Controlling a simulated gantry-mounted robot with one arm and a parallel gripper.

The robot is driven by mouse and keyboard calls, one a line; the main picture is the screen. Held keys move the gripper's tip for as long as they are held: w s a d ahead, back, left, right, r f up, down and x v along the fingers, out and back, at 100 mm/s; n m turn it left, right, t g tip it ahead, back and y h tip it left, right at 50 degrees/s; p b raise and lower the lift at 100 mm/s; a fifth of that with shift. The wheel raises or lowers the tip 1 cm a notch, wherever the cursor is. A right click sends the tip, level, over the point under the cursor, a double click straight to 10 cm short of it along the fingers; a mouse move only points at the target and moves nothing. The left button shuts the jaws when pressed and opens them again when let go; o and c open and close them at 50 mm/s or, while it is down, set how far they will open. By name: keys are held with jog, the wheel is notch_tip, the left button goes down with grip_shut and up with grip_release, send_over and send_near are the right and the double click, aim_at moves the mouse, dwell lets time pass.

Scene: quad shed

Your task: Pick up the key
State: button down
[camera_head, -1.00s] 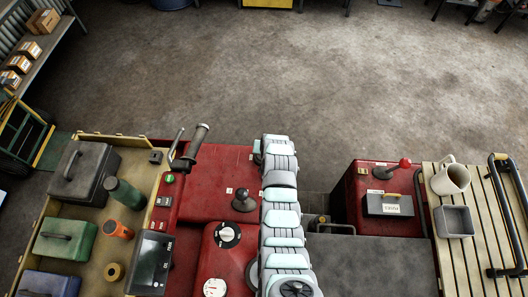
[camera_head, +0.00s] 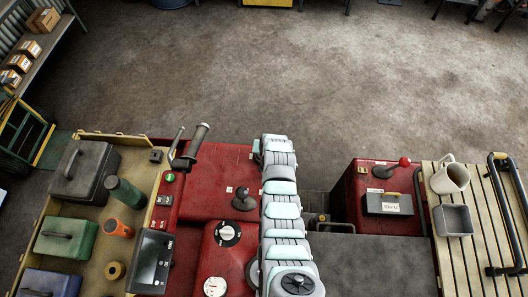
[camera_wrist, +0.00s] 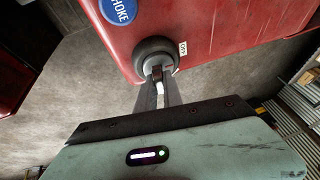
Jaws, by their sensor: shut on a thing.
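In the wrist view, my gripper (camera_wrist: 158,88) has its two fingers close together, shut on the small dark key (camera_wrist: 157,73). The key is at a round black and grey ignition switch (camera_wrist: 154,56) on the red body panel (camera_wrist: 210,25). An OFF label (camera_wrist: 183,48) is beside the switch. I cannot tell how far the key sits in the switch, and the fingers hide part of it. In the head view the gripper and the key do not show.
A blue CHOKE knob (camera_wrist: 119,8) is close above the switch. In the head view, a tray (camera_head: 83,251) with cases and bottles stands at left. A slatted rack (camera_head: 468,262) with a jug (camera_head: 449,178) and a grey bin (camera_head: 455,220) is at right.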

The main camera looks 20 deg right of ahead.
dwell(0.7)
notch_tip(320, 180, up, 20)
jog(key=b, duration=0.4)
